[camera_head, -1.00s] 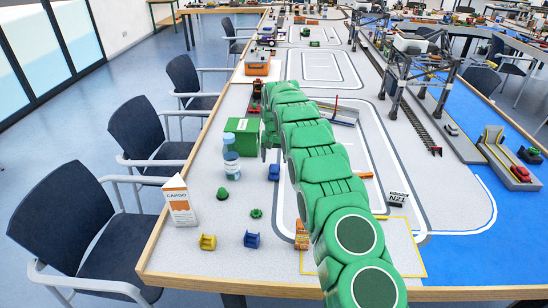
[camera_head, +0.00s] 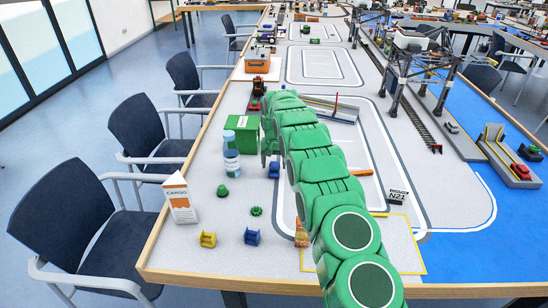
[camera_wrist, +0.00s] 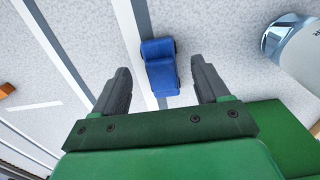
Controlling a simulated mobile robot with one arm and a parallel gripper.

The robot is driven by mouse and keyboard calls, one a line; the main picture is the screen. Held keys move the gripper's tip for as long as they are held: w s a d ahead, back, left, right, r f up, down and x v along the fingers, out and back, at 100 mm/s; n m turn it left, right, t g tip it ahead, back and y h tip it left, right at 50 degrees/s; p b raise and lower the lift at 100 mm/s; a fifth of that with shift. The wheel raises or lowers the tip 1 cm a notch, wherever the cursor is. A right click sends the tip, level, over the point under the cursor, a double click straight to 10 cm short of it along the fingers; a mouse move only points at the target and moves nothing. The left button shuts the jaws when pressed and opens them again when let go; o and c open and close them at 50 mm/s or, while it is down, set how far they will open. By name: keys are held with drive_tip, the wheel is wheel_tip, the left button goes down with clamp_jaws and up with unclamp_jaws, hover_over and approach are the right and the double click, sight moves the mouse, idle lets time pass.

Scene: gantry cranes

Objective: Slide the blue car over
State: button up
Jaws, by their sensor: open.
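The blue car (camera_head: 274,171) sits on the grey layout beside the green box, just below my gripper in the head view. In the wrist view the blue car (camera_wrist: 161,67) lies between my gripper's two dark fingers (camera_wrist: 160,72), over a white line. My gripper is open and empty. In the head view my green arm covers part of the layout, and the fingertips are hard to make out; the height above the table is unclear.
A bottle (camera_head: 231,156) and a green box (camera_head: 243,134) stand close left of the car. A carton (camera_head: 179,198), small green pieces (camera_head: 222,191), a yellow piece (camera_head: 208,239) and another blue piece (camera_head: 252,237) are nearer. An orange bar (camera_head: 361,173) lies right of my arm.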

sight(274, 168)
drive_tip(key=shift+f, duration=1.8)
drive_tip(key=c, duration=1.2)
drive_tip(key=shift+d+f, duration=0.1)
drive_tip(key=shift+d, duration=9.9)
drive_tip(key=o, duration=1.2)
